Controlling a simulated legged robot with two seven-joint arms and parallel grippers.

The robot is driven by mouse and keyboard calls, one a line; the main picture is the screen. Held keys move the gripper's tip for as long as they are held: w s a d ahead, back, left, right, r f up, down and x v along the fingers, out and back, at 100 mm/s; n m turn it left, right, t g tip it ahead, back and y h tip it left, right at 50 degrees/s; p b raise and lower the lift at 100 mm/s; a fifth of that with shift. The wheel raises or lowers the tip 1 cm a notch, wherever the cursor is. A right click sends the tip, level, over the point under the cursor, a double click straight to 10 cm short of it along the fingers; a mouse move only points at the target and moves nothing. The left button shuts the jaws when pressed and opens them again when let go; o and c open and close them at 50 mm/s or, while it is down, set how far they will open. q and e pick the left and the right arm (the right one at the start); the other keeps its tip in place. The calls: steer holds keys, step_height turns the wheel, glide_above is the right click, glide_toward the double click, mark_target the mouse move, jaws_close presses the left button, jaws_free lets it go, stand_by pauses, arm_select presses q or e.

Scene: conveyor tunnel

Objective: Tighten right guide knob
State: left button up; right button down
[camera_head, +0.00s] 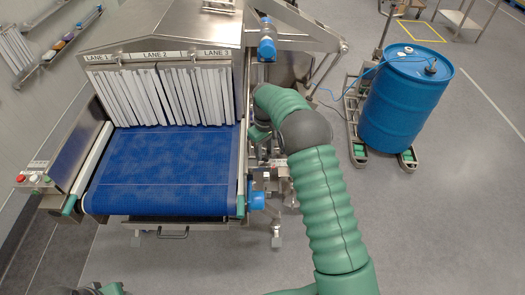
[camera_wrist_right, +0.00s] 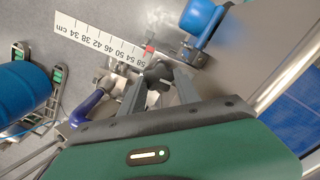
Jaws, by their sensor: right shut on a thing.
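The right guide knob (camera_wrist_right: 157,73) is a dark knob beside the ruled scale in the right wrist view. My right gripper (camera_wrist_right: 158,84) has its two grey fingers on either side of it and is shut on it. In the head view my green right arm reaches to the right side of the conveyor, and its gripper (camera_head: 262,136) is partly hidden by the arm. The knob cannot be made out there. My left gripper is not in view; only a sliver of dark and green parts shows at the bottom left edge.
The blue conveyor belt (camera_head: 165,180) runs under white strip curtains (camera_head: 160,95) marked Lane 1 to Lane 3. A white scale (camera_wrist_right: 100,40) lies beside the knob. A blue-capped part (camera_head: 256,201) sits at the belt's front right corner.

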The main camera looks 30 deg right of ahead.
steer(key=m, duration=0.4)
steer(key=shift+s+d+f+m, duration=0.1)
steer(key=shift+s+f+m, duration=0.15)
steer(key=shift+s+m, duration=0.1)
steer(key=m, duration=0.4)
steer(key=shift+m, duration=0.25)
steer(key=m, duration=0.4)
steer(key=shift+m, duration=0.3)
steer(key=m, duration=0.4)
steer(key=shift+m+p, duration=0.3)
steer(key=shift+a, duration=0.2)
steer(key=c, duration=1.3)
jaws_free()
steer(key=o, duration=0.4)
steer(key=shift+w, duration=0.15)
steer(key=shift+r, duration=0.1)
